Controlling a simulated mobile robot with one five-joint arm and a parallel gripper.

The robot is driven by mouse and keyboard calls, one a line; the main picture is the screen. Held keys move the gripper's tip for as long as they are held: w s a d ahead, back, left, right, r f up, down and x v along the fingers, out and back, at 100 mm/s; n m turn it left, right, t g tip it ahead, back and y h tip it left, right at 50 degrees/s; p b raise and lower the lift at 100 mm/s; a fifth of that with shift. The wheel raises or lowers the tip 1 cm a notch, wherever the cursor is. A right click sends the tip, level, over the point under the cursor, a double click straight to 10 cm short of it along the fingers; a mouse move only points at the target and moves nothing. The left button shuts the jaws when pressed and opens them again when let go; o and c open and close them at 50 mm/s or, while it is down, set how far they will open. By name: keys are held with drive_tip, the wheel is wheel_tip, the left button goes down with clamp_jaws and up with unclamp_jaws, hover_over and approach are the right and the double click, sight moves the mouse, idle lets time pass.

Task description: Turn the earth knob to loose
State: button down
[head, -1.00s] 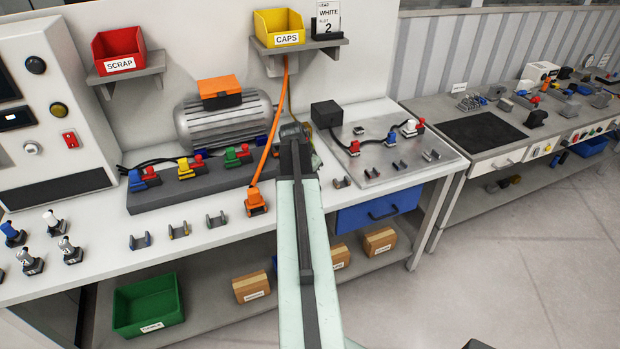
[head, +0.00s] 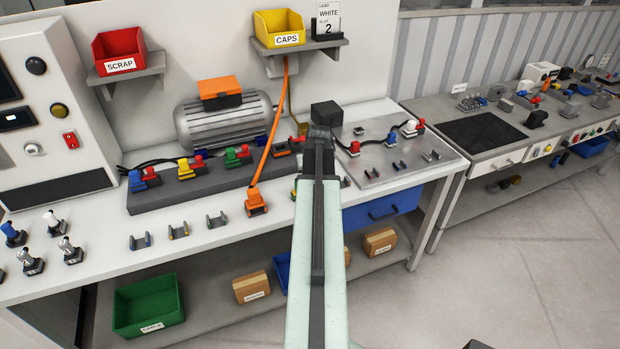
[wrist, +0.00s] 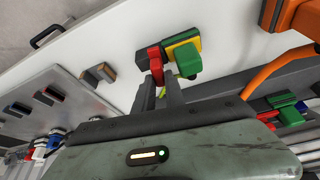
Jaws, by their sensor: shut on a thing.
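In the wrist view, my gripper (wrist: 160,88) reaches up to a green-and-yellow connector (wrist: 184,54) on the white bench top. Its two dark fingers are shut on the red knob (wrist: 155,57) beside that connector. The fingers hide the knob's near end. I cannot read any loose or tight mark on it. In the head view, my arm covers the gripper and the knob; only a small bit of green shows at the arm's left edge.
An orange plug (head: 256,202) with its orange cable stands left of my arm. A grey terminal block (head: 200,187) with coloured plugs lies behind it. A metal plate (head: 375,175) with plugs and clips is on the right. Small clips line the bench front.

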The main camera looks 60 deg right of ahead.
drive_tip(key=shift+w+d+n, duration=0.1)
drive_tip(key=shift+w+n, duration=0.05)
drive_tip(key=shift+n, duration=0.45)
drive_tip(key=shift+n+t, duration=0.3)
drive_tip(key=c, duration=1.4)
unclamp_jaws()
drive_tip(key=shift+w, duration=0.1)
drive_tip(key=p+v, duration=0.7)
drive_tip(key=v, duration=0.1)
drive_tip(key=shift+d+f, duration=0.1)
drive_tip(key=shift+d, duration=0.1)
